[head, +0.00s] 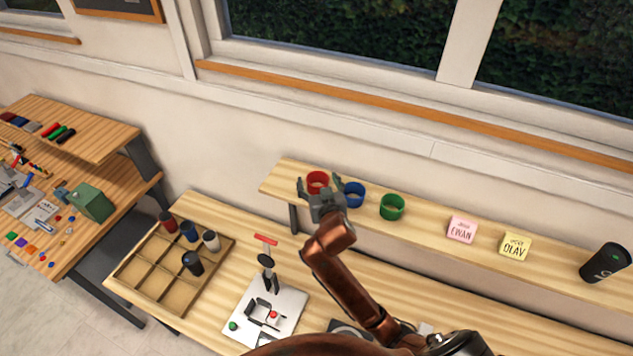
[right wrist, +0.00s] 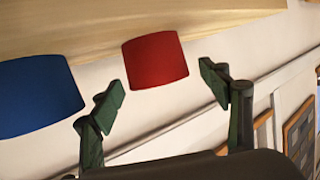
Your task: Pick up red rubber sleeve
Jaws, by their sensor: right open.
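The red rubber sleeve (head: 318,181) is a short open ring on the raised wooden shelf, at its left part. My right gripper (head: 319,191) is at the sleeve in the head view, with a finger to each side in the picture. In the right wrist view the red sleeve (right wrist: 155,60) lies beyond and between the two fingertips of the open gripper (right wrist: 161,88). The jaws hold nothing; whether a finger touches the sleeve I cannot tell. My left gripper is not in view.
A blue sleeve (head: 354,194) stands close to the right of the red one, then a green sleeve (head: 392,207). Pink (head: 462,230) and yellow (head: 515,246) name blocks and a black cylinder (head: 605,263) stand further right. Below are a wooden divided tray (head: 150,262) and a white marking device (head: 285,322).

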